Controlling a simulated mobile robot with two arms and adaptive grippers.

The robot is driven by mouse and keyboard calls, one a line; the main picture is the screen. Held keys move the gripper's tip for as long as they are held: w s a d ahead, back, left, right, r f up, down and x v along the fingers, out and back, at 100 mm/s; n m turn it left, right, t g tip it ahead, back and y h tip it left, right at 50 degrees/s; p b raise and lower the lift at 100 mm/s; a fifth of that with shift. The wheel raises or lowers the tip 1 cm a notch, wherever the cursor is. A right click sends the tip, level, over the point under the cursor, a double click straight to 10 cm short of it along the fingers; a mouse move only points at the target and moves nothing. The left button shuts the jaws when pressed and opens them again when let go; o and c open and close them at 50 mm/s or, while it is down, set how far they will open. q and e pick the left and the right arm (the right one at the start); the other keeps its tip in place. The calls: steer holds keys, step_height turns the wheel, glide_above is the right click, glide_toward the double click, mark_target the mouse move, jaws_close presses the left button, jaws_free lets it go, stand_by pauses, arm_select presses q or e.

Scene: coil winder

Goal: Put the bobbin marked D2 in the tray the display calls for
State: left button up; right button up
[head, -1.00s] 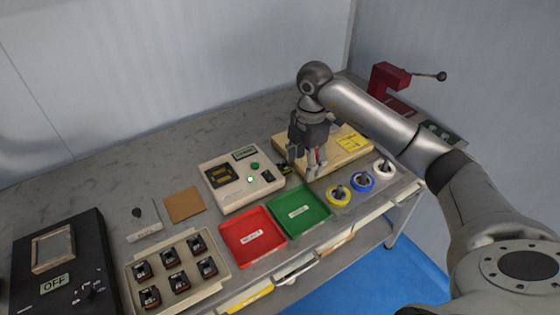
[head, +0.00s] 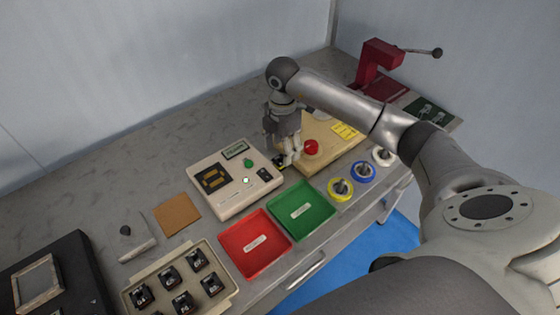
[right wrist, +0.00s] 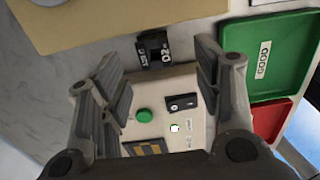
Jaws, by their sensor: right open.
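The dark bobbin marked D2 (right wrist: 154,50) stands between the tester and the tan box in the right wrist view. In the head view the bobbin (head: 280,161) is partly hidden by my right gripper (head: 284,160). That gripper is open and empty above it, with the fingers (right wrist: 157,68) spread to either side in the wrist view. The tester (head: 222,193) has a small display (head: 235,149), whose text I cannot read. The green tray (head: 318,227) is labelled GOOD in the wrist view (right wrist: 290,75). The red tray (head: 268,264) lies left of it; its label is illegible. Both trays look empty.
The tan box (head: 322,143) with a red button (head: 311,147) stands just right of the gripper. Yellow (head: 340,190), blue (head: 363,172) and white (head: 382,156) spools line the bench front. A holder (head: 135,299) with several marked bobbins stands front left. A red press (head: 375,65) stands back right.

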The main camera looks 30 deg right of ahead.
mark_target(280, 157)
steer(key=f, duration=0.1)
steer(key=f+p, duration=0.1)
steer(key=f, duration=0.3)
steer(key=shift+w+a+f, duration=0.1)
steer(key=shift+w, duration=0.25)
arm_select(q)
steer(key=w+r, duration=0.1)
steer(key=w, duration=0.1)
steer(key=shift+w+r, duration=0.3)
steer(key=shift+r, duration=0.05)
steer(key=shift+s, duration=0.1)
arm_select(e)
steer(key=shift+c, duration=0.4)
steer(key=c, duration=0.7)
arm_select(q)
steer(key=shift+s, duration=0.4)
arm_select(e)
steer(key=c, duration=0.3)
arm_select(q)
steer(key=shift+f, duration=0.15)
arm_select(e)
steer(key=shift+c, duration=0.2)
